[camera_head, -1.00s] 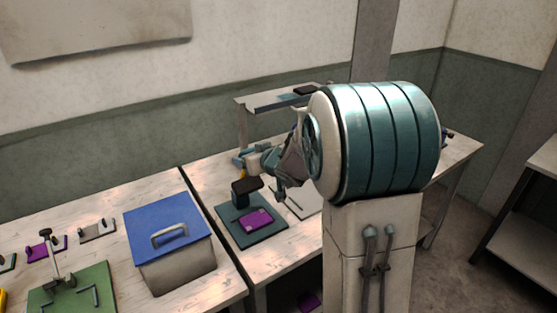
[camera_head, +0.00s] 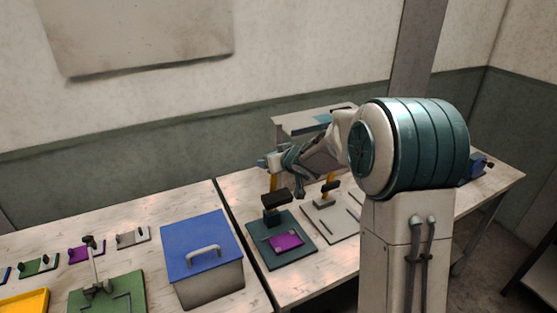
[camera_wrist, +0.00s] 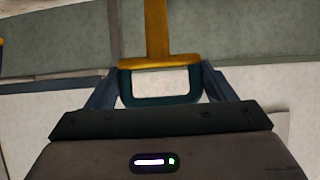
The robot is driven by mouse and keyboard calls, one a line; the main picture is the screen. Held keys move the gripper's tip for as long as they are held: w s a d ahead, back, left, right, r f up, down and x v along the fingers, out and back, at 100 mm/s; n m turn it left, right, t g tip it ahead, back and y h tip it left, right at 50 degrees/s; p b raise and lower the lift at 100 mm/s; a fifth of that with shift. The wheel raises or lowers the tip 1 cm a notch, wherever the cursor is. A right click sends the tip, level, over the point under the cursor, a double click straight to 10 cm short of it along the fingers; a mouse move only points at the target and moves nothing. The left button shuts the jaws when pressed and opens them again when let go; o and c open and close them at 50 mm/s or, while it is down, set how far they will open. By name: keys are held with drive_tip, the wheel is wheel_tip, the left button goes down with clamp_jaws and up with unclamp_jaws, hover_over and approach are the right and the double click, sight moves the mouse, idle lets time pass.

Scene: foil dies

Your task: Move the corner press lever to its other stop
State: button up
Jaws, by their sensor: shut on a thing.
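A dark teal press plate (camera_head: 302,258) lies on the white-topped bench, with a black press head (camera_head: 276,198) and a purple piece (camera_head: 286,242) on it. A yellow lever (camera_head: 273,182) stands nearly upright behind the black head. My gripper (camera_head: 267,163) is at the top of this lever. In the wrist view, my gripper (camera_wrist: 160,70) is shut on the yellow lever (camera_wrist: 157,30), with the yellow crossbar between the fingertips. The lever's foot is hidden behind the press head. I cannot tell from a label which press is the corner press.
A pale press plate (camera_head: 325,222) with its own yellow lever (camera_head: 331,188) stands just right. A blue-lidded box (camera_head: 200,240) is left, then a green plate with a clamp (camera_head: 110,295). A raised shelf (camera_head: 300,122) is behind my arm.

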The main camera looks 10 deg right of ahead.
drive_tip(key=shift+w+r, duration=0.2)
drive_tip(key=shift+r, duration=0.3)
drive_tip(key=o, duration=1.1)
drive_tip(key=shift+w+f, duration=0.1)
drive_tip(key=shift+w, duration=0.05)
drive_tip(key=shift+w+f, duration=0.2)
drive_tip(key=shift+f, duration=0.05)
drive_tip(key=v, duration=1.3)
drive_tip(key=shift+s+d+r, duration=0.1)
drive_tip(key=shift+s, duration=0.35)
